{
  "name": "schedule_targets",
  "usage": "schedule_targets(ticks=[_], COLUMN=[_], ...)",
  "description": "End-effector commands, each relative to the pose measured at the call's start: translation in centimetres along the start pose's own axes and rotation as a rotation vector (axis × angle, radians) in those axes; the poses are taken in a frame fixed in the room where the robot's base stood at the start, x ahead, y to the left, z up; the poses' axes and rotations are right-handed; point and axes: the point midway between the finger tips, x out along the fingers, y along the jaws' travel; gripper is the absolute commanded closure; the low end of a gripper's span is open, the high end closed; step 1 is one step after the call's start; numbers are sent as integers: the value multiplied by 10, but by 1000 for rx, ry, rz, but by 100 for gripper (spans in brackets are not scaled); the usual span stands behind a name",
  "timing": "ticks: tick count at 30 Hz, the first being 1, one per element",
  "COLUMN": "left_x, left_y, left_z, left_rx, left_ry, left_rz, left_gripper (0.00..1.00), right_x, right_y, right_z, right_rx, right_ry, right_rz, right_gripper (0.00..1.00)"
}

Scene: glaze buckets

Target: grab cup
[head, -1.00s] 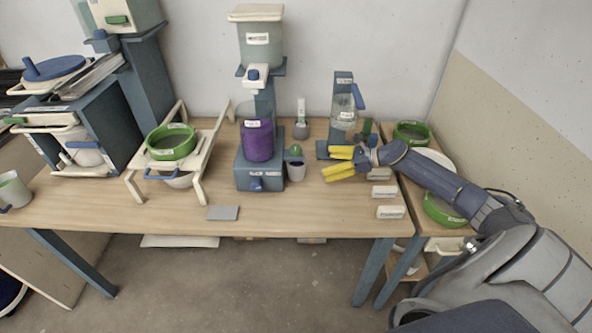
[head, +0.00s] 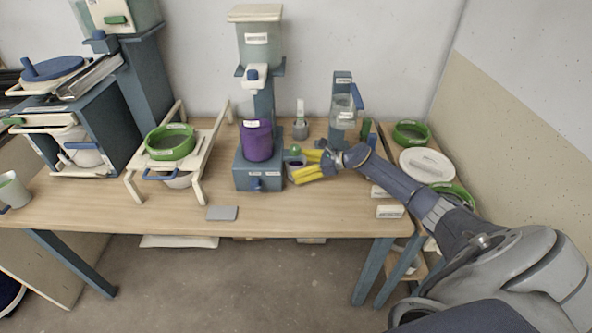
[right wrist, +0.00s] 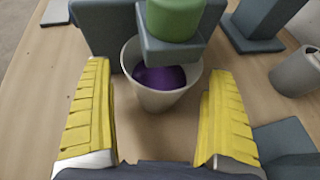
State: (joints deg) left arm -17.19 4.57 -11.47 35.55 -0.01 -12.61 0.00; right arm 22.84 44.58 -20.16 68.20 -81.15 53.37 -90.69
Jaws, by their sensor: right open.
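A grey cup (right wrist: 160,99) with purple glaze in it stands upright on the table, partly under a green-topped spout of the blue dispenser. In the head view the cup (head: 294,170) is partly hidden by my right gripper (head: 306,165). My right gripper has yellow fingers and is open. In the right wrist view its fingers (right wrist: 160,118) stand on the left and right of the cup's near side, with gaps on both sides. I see no touch between fingers and cup. My left gripper is not in view.
The dispenser (head: 258,178) with a purple container stands just left of the cup. A second dispenser (head: 343,112) stands behind my right arm. A grey cup (right wrist: 297,72) is at the right of the wrist view. White labelled blocks (head: 390,212) lie at the table's right front. The front middle is mostly clear.

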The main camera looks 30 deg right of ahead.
Motion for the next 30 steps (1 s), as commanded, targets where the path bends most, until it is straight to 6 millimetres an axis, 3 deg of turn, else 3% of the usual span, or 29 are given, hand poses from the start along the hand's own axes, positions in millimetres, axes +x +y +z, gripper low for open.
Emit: schedule_targets(ticks=[6,14,30], left_x=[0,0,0], left_y=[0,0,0], left_z=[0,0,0], left_rx=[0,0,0], left_ry=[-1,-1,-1], left_rz=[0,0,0], left_gripper=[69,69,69], right_x=[16,17,16], right_y=[0,0,0], right_z=[0,0,0], right_rx=[1,0,1], right_ry=[0,1,1], right_rz=[0,1,1], right_gripper=[9,9,70])
